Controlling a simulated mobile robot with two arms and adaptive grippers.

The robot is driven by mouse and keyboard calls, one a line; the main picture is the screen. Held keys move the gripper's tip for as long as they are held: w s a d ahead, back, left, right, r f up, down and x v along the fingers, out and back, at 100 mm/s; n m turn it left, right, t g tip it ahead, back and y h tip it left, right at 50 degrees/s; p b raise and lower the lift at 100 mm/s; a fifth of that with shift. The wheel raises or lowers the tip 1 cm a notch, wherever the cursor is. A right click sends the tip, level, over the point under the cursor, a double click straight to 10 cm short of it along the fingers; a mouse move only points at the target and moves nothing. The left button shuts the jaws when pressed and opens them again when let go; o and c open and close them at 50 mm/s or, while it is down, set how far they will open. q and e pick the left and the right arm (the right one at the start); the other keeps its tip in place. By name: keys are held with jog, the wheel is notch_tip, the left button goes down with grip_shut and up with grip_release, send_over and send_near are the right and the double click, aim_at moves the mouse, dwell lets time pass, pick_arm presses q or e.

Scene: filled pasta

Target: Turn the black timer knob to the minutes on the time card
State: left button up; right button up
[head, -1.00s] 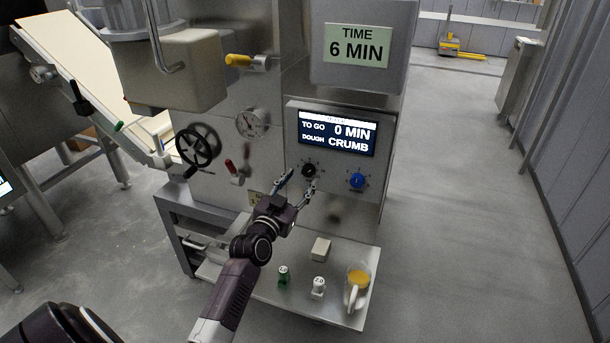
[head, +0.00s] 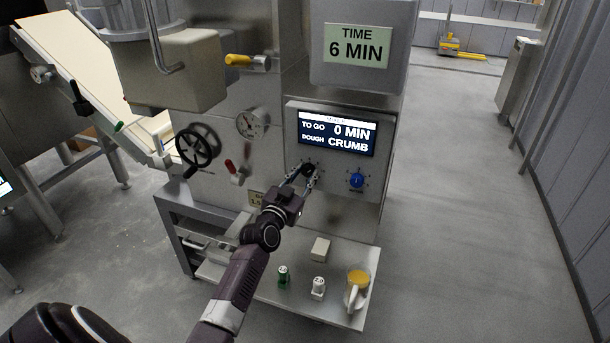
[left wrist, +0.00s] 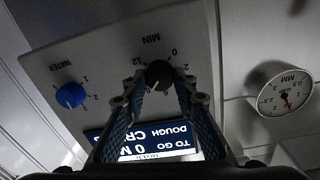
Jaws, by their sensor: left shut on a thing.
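The black timer knob (head: 308,169) is on the machine's control panel, below the display. My left gripper (head: 306,174) has its fingers on either side of the knob and is shut on it. In the left wrist view the black knob (left wrist: 158,74) sits between the fingertips of my gripper (left wrist: 160,92), under the label MIN with a printed scale. The time card (head: 357,46) reads TIME 6 MIN. The display (head: 338,132) reads TO GO 0 MIN and DOUGH CRUMB. The right gripper is not in view.
A blue knob (head: 356,180), labelled WATER in the wrist view, is right of the timer knob. A shelf (head: 335,318) below holds a jug (head: 357,288), a pale block (head: 320,248) and two small labelled pieces. A gauge (head: 250,124) and handwheel (head: 197,146) are left.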

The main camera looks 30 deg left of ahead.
pick_arm(q)
jog(key=shift+n, duration=0.3)
jog(key=n, duration=0.4)
jog(key=shift+n, duration=2.1)
jog(key=shift+a, duration=0.1)
jog(key=o, duration=1.1)
jog(key=shift+o, duration=0.2)
jog(key=s+d, duration=0.2)
jog(key=s, duration=1)
jog(key=shift+d+f, duration=0.2)
jog(key=shift+f, duration=0.05)
